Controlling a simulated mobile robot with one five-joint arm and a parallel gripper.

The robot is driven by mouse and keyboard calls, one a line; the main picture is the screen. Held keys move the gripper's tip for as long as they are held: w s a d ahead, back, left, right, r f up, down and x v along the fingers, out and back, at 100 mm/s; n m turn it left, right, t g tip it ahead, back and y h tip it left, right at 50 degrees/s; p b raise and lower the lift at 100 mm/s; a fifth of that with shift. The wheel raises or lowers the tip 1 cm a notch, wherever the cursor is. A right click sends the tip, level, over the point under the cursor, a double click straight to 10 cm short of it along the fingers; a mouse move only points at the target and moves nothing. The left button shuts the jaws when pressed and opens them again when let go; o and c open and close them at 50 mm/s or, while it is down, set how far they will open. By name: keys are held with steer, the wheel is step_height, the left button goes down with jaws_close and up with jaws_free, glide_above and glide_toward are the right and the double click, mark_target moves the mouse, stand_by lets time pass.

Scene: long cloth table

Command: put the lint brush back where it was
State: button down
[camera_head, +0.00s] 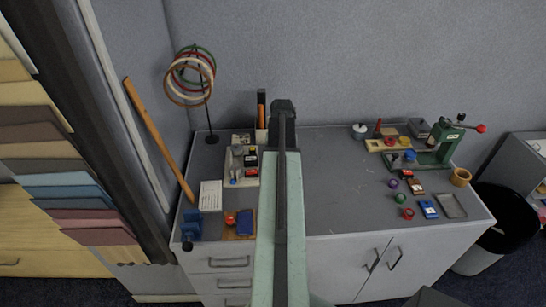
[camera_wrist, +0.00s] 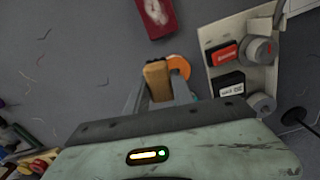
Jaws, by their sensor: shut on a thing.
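In the wrist view, my gripper (camera_wrist: 163,88) is shut on a tan, wood-coloured piece, which I take to be the lint brush (camera_wrist: 157,77). Only its blunt end shows between the grey fingers; the rest is hidden by the gripper. An orange round thing (camera_wrist: 179,66) shows right beside it; I cannot tell whether it touches. In the head view, the dark end of my arm (camera_head: 283,106) is over the back of the grey table (camera_head: 335,180), and the held piece is hidden there.
A pale tray (camera_wrist: 228,53) with a red and a black box lies close at right in the wrist view. A dark red box (camera_wrist: 155,16) is at its top. In the head view, a ring stand (camera_head: 207,110) is at left and a green press (camera_head: 440,140) at right. The table's middle is clear.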

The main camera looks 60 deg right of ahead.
steer(key=d, duration=0.1)
steer(key=d+f+n, duration=0.1)
steer(key=shift+d+f, duration=0.2)
steer(key=shift+d, duration=0.2)
steer(key=shift+d+n, duration=0.3)
steer(key=w+d, duration=0.3)
steer(key=w, duration=0.1)
steer(key=w+d+f+b, duration=0.1)
steer(key=w+d, duration=0.2)
steer(key=w, duration=0.1)
steer(key=w+d, duration=0.3)
steer(key=w, duration=0.1)
steer(key=shift+w+d+f+b, duration=0.15)
steer(key=shift+d+b, duration=0.15)
steer(key=shift+b, duration=0.1)
step_height(320, 180, down, 4)
steer(key=b, duration=0.4)
steer(key=shift+w+d, duration=0.1)
steer(key=shift+r, duration=0.2)
steer(key=shift+f, duration=0.15)
steer(key=c, duration=1.1)
jaws_free()
